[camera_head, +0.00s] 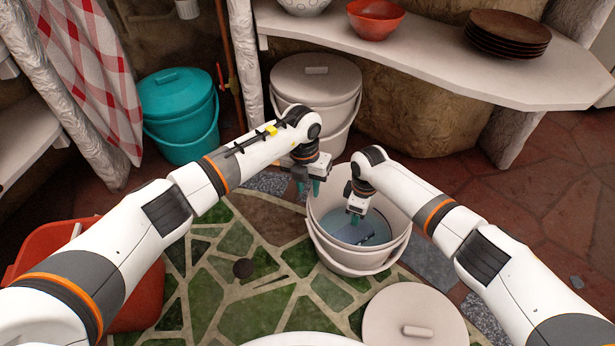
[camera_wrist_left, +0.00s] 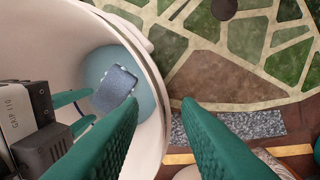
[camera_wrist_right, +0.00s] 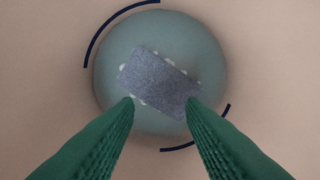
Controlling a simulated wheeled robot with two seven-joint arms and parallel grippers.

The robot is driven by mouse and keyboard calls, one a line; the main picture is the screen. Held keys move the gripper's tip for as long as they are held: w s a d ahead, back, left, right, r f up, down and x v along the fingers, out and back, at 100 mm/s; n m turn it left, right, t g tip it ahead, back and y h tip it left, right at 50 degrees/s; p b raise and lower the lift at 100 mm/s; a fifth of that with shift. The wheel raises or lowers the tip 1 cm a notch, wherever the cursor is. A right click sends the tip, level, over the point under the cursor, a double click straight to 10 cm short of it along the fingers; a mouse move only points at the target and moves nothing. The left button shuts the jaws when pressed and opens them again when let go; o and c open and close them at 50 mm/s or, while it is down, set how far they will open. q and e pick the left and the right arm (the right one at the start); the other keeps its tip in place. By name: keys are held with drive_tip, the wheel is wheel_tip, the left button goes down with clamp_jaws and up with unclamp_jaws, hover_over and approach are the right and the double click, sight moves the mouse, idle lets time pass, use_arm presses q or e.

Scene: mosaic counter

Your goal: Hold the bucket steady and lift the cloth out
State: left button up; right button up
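The white bucket (camera_head: 368,262) stands open on the mosaic floor, with bluish water in it. The cloth (camera_head: 376,235), a grey-blue patch with pale spots along its edges, lies in the water; it also shows in the right wrist view (camera_wrist_right: 160,82) and the left wrist view (camera_wrist_left: 114,88). My left gripper (camera_head: 308,188) is open at the bucket's left rim. In the left wrist view the rim (camera_wrist_left: 150,65) runs between its fingers; contact is unclear. My right gripper (camera_head: 355,217) points down inside the bucket, open and empty, its fingertips over the cloth's near edge.
A round white lid (camera_head: 415,318) lies on the floor in front of the bucket. A lidded white bucket (camera_head: 316,88) and a lidded teal bucket (camera_head: 180,108) stand behind. A red container (camera_head: 40,245) is at left. A shelf (camera_head: 440,68) holds bowls and plates.

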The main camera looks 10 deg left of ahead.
use_arm(q)
drive_tip(key=f, duration=0.8)
drive_tip(key=shift+s+d+f, duration=0.1)
drive_tip(key=shift+d+f, duration=0.3)
drive_tip(key=shift+c, duration=0.3)
clamp_jaws()
idle(0.9)
